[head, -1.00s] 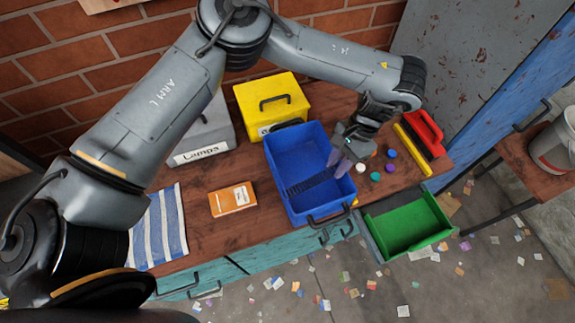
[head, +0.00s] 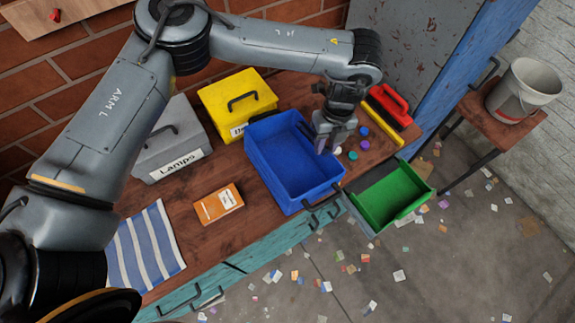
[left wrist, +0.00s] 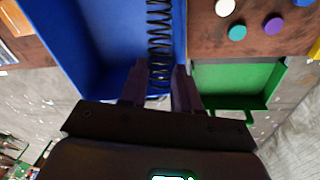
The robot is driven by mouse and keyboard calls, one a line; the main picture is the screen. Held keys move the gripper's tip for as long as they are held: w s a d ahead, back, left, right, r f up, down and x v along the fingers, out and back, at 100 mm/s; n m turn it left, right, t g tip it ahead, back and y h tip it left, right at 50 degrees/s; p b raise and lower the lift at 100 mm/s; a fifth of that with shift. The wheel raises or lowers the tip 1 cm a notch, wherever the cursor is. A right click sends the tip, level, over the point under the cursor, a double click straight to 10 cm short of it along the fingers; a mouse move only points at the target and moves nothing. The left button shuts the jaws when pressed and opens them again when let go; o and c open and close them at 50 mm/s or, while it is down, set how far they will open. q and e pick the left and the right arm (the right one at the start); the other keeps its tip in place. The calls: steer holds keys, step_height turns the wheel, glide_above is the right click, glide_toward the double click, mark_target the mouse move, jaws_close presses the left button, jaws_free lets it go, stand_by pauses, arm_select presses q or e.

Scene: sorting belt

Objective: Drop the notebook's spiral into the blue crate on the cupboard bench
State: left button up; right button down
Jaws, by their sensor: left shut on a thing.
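The blue crate (head: 272,182) stands open on the wooden cupboard bench (head: 190,232). My left gripper (head: 323,150) is at the crate's right rim, pointing down. In the left wrist view, the gripper (left wrist: 160,92) is shut on the black spiral (left wrist: 160,30), a coil stretching away from the fingers. There the coil overlaps the blue crate (left wrist: 105,60) near its right wall. I cannot make out the spiral in the head view. My right gripper is not in view.
A yellow box (head: 222,98) and a grey "Lamps" box (head: 160,148) stand behind and left of the crate. A green bin (head: 385,197) is at the right. Several small discs and a red item (head: 385,105) lie beside the gripper. A striped towel (head: 145,250) lies at left.

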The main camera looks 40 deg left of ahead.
arm_select(q)
steer(key=shift+o, duration=0.3)
steer(key=m, duration=0.1)
steer(key=d+m, duration=0.1)
steer(key=m, duration=0.1)
steer(key=w+m, duration=0.1)
steer(key=shift+d+r+m+t+h+p, duration=0.15)
steer(key=shift+r+m+t+h+p, duration=0.15)
steer(key=shift+r+m+p, duration=0.1)
steer(key=m, duration=0.1)
steer(key=d+m, duration=0.1)
steer(key=m, duration=0.1)
steer(key=r+m+p, duration=0.1)
steer(key=shift+w+d+t+h, duration=0.15)
steer(key=shift+w+t+h, duration=0.15)
steer(key=shift+w, duration=0.1)
steer(key=shift+c, duration=0.8)
step_height(320, 180, up, 4)
steer(key=w+d+m+t+h+p, duration=0.1)
steer(key=w+m+t+h+p, duration=0.15)
steer(key=m+p, duration=0.8)
steer(key=s+a+r+m+p, duration=0.3)
steer(key=s+a+m+p, duration=0.2)
steer(key=a+m+p, duration=0.3)
steer(key=s+a+f+n+p, duration=0.1)
steer(key=s+a+f+n, duration=0.1)
steer(key=s+a+f, duration=0.3)
steer(key=shift+s+a+f+g+p, duration=0.15)
steer(key=shift+s+f+g+p, duration=0.3)
steer(key=shift+f, duration=1.4)
